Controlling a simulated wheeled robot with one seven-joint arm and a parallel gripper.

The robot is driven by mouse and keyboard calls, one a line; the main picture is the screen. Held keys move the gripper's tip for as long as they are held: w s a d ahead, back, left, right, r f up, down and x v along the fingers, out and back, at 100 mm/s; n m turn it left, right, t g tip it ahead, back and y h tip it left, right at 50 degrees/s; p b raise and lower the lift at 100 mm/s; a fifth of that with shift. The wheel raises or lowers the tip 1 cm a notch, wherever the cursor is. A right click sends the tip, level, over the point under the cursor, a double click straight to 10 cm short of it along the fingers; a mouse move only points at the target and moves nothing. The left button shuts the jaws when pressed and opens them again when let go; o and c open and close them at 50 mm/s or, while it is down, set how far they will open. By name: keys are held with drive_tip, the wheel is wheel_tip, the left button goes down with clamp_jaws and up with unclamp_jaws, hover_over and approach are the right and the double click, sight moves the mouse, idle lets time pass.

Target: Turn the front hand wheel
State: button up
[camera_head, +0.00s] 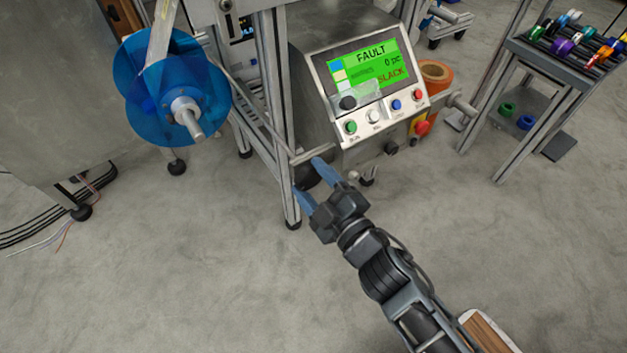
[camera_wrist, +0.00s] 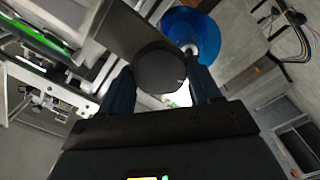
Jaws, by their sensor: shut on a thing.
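A dark, round knob-like wheel, which appears to be the front hand wheel (camera_wrist: 160,68), sits between my two fingers in the wrist view. In the head view the wheel (camera_head: 305,175) is a small dark shape low on the machine frame, left of and below the control panel, partly hidden by the fingers. My gripper (camera_head: 308,178) reaches it from the lower right with blue fingers on either side. It is shut on the wheel. Any marking on the wheel is too small to read.
A blue reel (camera_head: 140,90) hangs at the left on a metal hub. A metal frame leg (camera_head: 287,205) stands close to my fingers. A rack (camera_head: 575,70) stands at the right. The front floor is clear.

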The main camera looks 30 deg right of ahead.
idle(0.3)
drive_tip(key=o, duration=1.1)
drive_tip(key=shift+c, duration=0.2)
drive_tip(key=s+p, duration=0.1)
drive_tip(key=s, duration=0.7)
